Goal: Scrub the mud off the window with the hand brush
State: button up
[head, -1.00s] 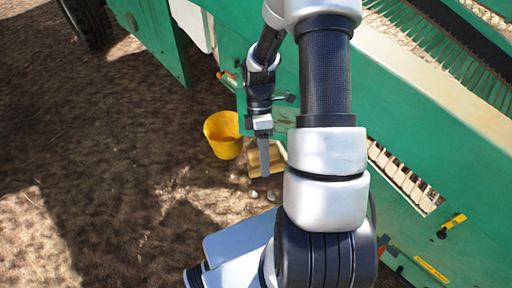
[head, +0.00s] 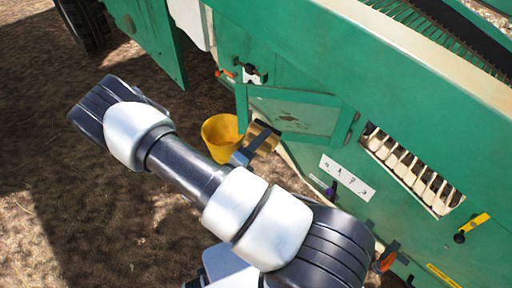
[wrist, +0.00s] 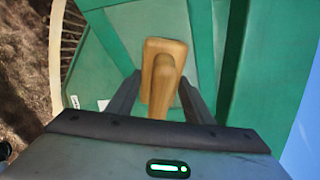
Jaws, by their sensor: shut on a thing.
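The window (head: 310,108) is a green-framed pane on the side of the green machine in the head view. A brown mud smear (head: 288,118) lies near its middle. The hand brush (wrist: 163,70) is tan wood and stands between my gripper's fingers (wrist: 158,98) in the wrist view, its handle toward the palm. In the head view my gripper (head: 262,140) is partly hidden behind my arm, with the tan brush showing just below and left of the window. The bristles are hidden, and I cannot tell whether they touch anything.
A yellow bucket (head: 221,136) stands on the ground just left of my gripper. The green machine (head: 420,130) fills the right side, with an orange-handled latch (head: 388,258) low down and a yellow handle (head: 472,226). Open brown ground lies to the left.

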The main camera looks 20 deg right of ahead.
jog(key=shift+w+a+f+n+t, duration=0.2)
jog(key=shift+w+n+t, duration=0.05)
jog(key=shift+w+t, duration=0.15)
jog(key=shift+w+a+f+n+t, duration=0.15)
jog(key=shift+w+a+n+t, duration=0.1)
jog(key=shift+t, duration=0.15)
jog(key=shift+w+a+b+x, duration=0.15)
jog(key=shift+b+x, duration=0.15)
jog(key=shift+x, duration=1.15)
jog(key=shift+w+a+b+x, duration=0.1)
jog(key=shift+w+b+x, duration=0.15)
jog(key=shift+x, duration=1.2)
jog(key=shift+x, duration=1.75)
jog(key=shift+w, duration=0.1)
jog(key=shift+s+d+r+p, duration=0.1)
jog(key=shift+s+d+p, duration=0.8)
jog(key=shift+s+d, duration=0.9)
jog(key=shift+s+d+p, duration=0.9)
jog(key=shift+s+d, duration=0.65)
jog(key=shift+s, duration=0.45)
jog(key=shift+s+d+r+p, duration=0.1)
jog(key=shift+s+d+p, duration=0.8)
jog(key=shift+s+d, duration=0.9)
jog(key=shift+w+a+f, duration=0.15)
jog(key=shift+w+a, duration=1.2)
jog(key=shift+a, duration=0.2)
jog(key=shift+w+a, duration=1.25)
jog(key=shift+w, duration=0.25)
jog(key=shift+w+a, duration=1.25)
jog(key=shift+w, duration=0.25)
